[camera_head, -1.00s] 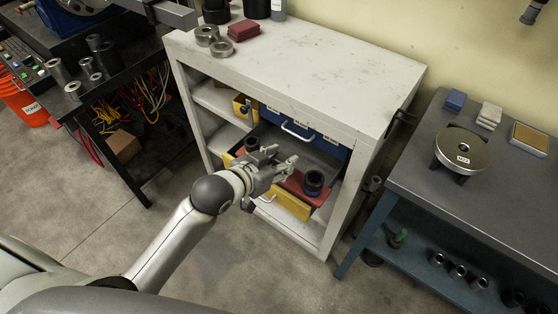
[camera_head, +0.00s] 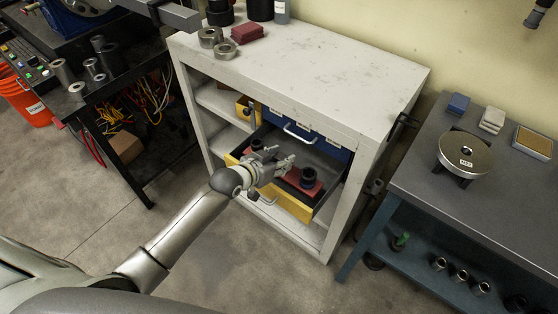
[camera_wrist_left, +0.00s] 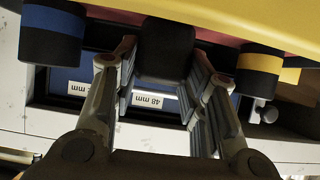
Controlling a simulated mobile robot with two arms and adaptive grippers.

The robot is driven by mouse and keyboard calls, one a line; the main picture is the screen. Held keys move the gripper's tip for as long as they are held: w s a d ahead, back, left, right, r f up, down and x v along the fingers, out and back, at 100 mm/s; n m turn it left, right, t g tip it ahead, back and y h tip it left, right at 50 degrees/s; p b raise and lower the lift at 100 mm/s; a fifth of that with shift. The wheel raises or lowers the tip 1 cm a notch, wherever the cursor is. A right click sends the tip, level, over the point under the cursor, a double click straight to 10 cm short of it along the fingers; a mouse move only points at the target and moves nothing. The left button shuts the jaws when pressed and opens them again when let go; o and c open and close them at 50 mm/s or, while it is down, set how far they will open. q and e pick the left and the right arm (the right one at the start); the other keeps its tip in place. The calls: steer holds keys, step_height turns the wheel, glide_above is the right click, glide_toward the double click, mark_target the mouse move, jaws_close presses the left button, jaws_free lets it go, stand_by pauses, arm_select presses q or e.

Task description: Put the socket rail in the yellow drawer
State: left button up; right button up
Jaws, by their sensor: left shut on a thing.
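The socket rail (camera_head: 292,181) is a red bar carrying black sockets. It lies lengthwise within the open yellow drawer's outline, behind the drawer front (camera_head: 290,206); I cannot tell if it touches the drawer floor. My left gripper (camera_head: 280,166) is shut on the rail's middle black part and hides the rail's centre. In the left wrist view, the fingers flank that dark part (camera_wrist_left: 167,52), with a blue-banded socket (camera_wrist_left: 52,32) on the left and a yellow-banded one (camera_wrist_left: 259,70) on the right. My right gripper is not in view.
The drawer belongs to a grey cabinet (camera_head: 330,80) with a shut blue drawer (camera_head: 320,141) above. Metal rings (camera_head: 210,38) and a red block (camera_head: 247,33) stand on its top. A blue-grey bench (camera_head: 420,185) is at right, a dark bench (camera_head: 90,110) at left.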

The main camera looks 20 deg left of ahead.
arm_select(q)
steer(key=shift+w+f, duration=0.1)
steer(key=shift+f, duration=0.15)
steer(key=shift+f, duration=0.4)
steer(key=shift+f+b, duration=0.25)
steer(key=shift+b, duration=0.05)
steer(key=o, duration=0.7)
steer(key=shift+f, duration=0.2)
steer(key=o, duration=0.4)
steer(key=shift+o, duration=0.2)
steer(key=shift+r+p, duration=0.3)
steer(key=shift+r, duration=0.3)
steer(key=v, duration=1.2)
